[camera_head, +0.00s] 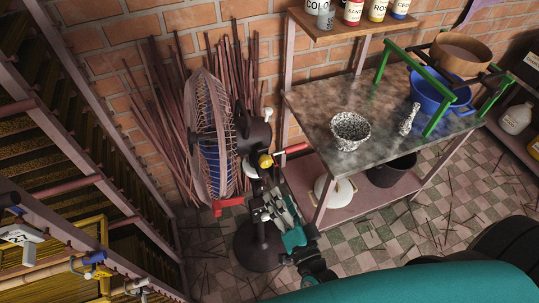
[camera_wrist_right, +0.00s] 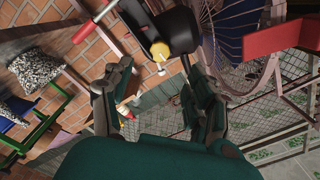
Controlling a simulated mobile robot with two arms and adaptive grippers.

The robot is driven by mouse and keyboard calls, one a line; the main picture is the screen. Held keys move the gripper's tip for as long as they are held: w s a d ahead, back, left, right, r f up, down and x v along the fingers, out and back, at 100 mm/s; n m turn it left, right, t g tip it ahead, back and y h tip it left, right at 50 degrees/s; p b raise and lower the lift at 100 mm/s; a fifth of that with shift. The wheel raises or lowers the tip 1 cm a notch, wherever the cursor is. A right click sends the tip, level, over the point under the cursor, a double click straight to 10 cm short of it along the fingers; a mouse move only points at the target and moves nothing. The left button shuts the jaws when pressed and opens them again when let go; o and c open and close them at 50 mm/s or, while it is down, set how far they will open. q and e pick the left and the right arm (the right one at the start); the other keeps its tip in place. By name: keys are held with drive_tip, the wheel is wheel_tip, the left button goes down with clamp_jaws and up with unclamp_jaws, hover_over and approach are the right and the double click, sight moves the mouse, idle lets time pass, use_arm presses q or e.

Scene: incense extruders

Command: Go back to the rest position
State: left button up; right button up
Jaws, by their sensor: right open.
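My right gripper (camera_head: 276,212) is in the head view, at the lower middle, next to the stand of a large caged fan (camera_head: 212,135). In the right wrist view the gripper (camera_wrist_right: 157,90) has its two dark fingers spread apart, with nothing held between them. Beyond the fingers are the fan's black motor housing (camera_wrist_right: 178,28) and a yellow knob (camera_wrist_right: 160,50). The knob also shows in the head view (camera_head: 265,161). I cannot tell whether the gripper touches the fan. My left gripper is not in view.
A metal-topped table (camera_head: 310,108) on the right holds a speckled mortar (camera_head: 351,131), a pestle (camera_head: 409,119) and a blue bowl (camera_head: 430,92) under a green frame. Wooden racks (camera_head: 62,130) stand on the left. Sticks litter the checkered floor (camera_head: 372,235).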

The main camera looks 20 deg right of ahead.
drive_tip(key=s+f+n+g+y+b, duration=0.1)
drive_tip(key=s+f+n+g+b, duration=0.3)
drive_tip(key=f, duration=1.3)
drive_tip(key=s+f+n+g+y+b, duration=0.1)
drive_tip(key=s+f+n+g, duration=0.3)
drive_tip(key=f, duration=1.2)
drive_tip(key=s+d+f+n+g+h+b, duration=0.1)
drive_tip(key=s+d+f+g, duration=0.3)
drive_tip(key=s+f, duration=0.6)
drive_tip(key=s+d+f+n+g+h+b, duration=0.1)
drive_tip(key=s+d+f+n+g+b, duration=0.2)
drive_tip(key=s+f, duration=0.7)
drive_tip(key=s+d+g, duration=0.1)
drive_tip(key=s+g, duration=0.1)
drive_tip(key=shift+s+d+h, duration=0.25)
drive_tip(key=shift+s+h, duration=0.05)
